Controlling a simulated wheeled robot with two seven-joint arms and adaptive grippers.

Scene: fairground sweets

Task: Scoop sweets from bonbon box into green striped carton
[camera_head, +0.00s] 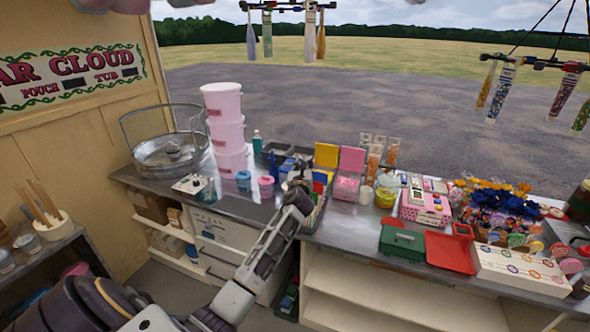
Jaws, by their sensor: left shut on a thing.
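My left gripper (299,188) reaches in over the counter's front edge, near the middle. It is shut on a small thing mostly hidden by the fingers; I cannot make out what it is. A clear box with pink sweets (346,187), which looks like the bonbon box, stands just right of the gripper, apart from it. A pink panel (352,160) stands upright behind the sweets. I cannot pick out a green striped carton for certain. My right gripper is not in view.
Stacked pink tubs (226,135) and a round metal bowl (170,150) stand at the left. A yellow-green jar (387,193), a pink dotted box (427,212), a green case (402,243) and a red tray (449,252) crowd the right. Bare counter shows in front of the sweets.

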